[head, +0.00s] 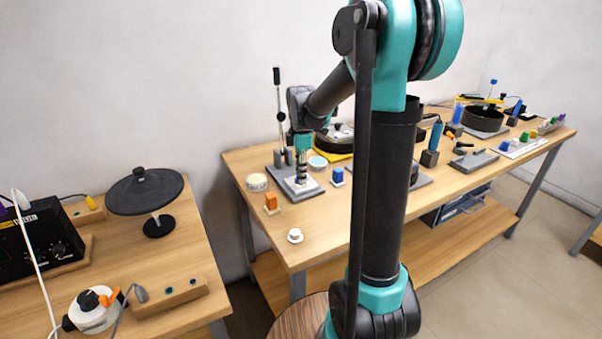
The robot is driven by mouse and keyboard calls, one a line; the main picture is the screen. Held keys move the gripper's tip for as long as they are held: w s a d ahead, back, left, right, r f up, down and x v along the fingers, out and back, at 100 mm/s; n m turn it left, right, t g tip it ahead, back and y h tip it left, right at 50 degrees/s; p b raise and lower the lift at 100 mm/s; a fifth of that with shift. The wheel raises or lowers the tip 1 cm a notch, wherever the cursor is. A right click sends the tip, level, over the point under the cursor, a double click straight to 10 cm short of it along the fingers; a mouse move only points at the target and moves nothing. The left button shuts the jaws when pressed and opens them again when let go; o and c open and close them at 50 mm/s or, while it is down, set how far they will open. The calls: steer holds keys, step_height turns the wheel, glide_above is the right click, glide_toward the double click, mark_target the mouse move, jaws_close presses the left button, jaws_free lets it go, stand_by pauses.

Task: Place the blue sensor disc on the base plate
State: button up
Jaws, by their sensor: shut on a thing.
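My gripper (301,178) points down at the left end of the back table, below the teal wrist of my arm. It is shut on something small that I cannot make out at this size. A grey base plate (283,188) with a paler square on it lies directly under the gripper. I cannot tell whether the held thing touches the plate. No blue sensor disc can be told for certain. A round tin with a light blue top (318,162) stands just right of the gripper, apart from it.
An upright dark rod stand (279,120) rises close behind the gripper. A blue block (338,176), an orange block (271,202), a pale round tin (257,182) and a white knob (295,236) stand nearby. My arm hides the table's middle. The front left tabletop is mostly clear.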

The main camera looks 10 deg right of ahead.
steer(key=shift+f, duration=0.15)
steer(key=o, duration=0.9)
steer(key=shift+o, duration=0.2)
step_height(320, 180, up, 12)
steer(key=shift+r, duration=0.2)
